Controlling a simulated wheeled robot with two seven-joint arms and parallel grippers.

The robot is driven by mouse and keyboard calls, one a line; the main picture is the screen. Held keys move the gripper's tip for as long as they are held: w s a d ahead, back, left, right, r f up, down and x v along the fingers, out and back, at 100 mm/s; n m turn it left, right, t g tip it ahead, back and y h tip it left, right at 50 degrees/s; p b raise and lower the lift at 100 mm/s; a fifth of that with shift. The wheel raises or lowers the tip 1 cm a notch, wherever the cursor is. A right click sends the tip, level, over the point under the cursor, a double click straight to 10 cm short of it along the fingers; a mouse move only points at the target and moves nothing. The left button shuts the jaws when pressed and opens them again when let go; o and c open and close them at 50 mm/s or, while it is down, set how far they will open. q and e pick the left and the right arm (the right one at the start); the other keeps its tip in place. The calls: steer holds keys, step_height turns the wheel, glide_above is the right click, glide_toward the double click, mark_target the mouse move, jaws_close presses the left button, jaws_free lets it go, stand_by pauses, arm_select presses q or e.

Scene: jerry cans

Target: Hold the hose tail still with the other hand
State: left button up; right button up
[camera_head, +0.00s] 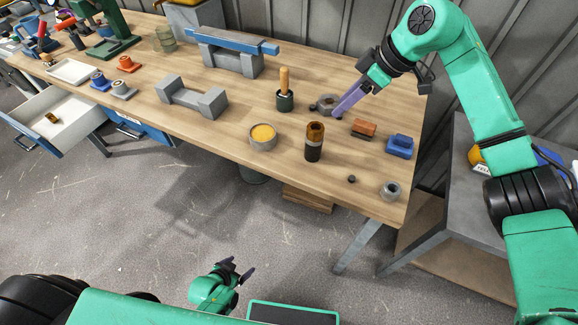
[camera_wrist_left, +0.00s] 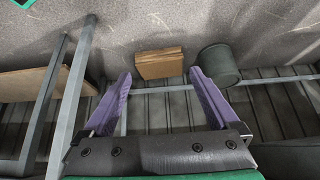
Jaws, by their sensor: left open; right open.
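I cannot make out a hose or hose tail in either view. My right gripper (camera_head: 352,98) is low over the right part of the workbench (camera_head: 225,118), its purple finger beside a grey ring-shaped fitting (camera_head: 325,103); whether they touch is unclear. It is open, but one finger mostly hides the other and what lies between them. My left gripper (camera_head: 238,271) is away from the bench, over the floor in front of it. In the left wrist view its two purple fingers (camera_wrist_left: 160,75) are spread wide with nothing between them.
Near the right gripper stand a wooden-handled tool in a dark pot (camera_head: 285,98), a brown-and-black cylinder (camera_head: 314,142), a tin with yellow contents (camera_head: 262,137) and a blue block (camera_head: 400,146). A brown box (camera_wrist_left: 160,64) and grey bucket (camera_wrist_left: 216,66) show beyond the left fingers.

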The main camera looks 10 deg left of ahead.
arm_select(q)
steer(key=w+d+r+m+t+h, duration=0.1)
steer(key=w+d+r+t, duration=0.1)
steer(key=w+d+r, duration=0.35)
steer(key=w+d+r+t+h, duration=0.25)
steer(key=w+r, duration=0.35)
steer(key=r, duration=0.3)
steer(key=t+h, duration=0.3)
steer(key=t, duration=0.2)
glide_toward(309, 149)
steer(key=shift+m+y, duration=0.25)
steer(key=shift+m, duration=0.15)
steer(key=x, duration=1.2)
steer(key=shift+w+d+r, duration=0.2)
steer(key=shift+d, duration=0.05)
steer(key=shift+c, duration=0.3)
jaws_close()
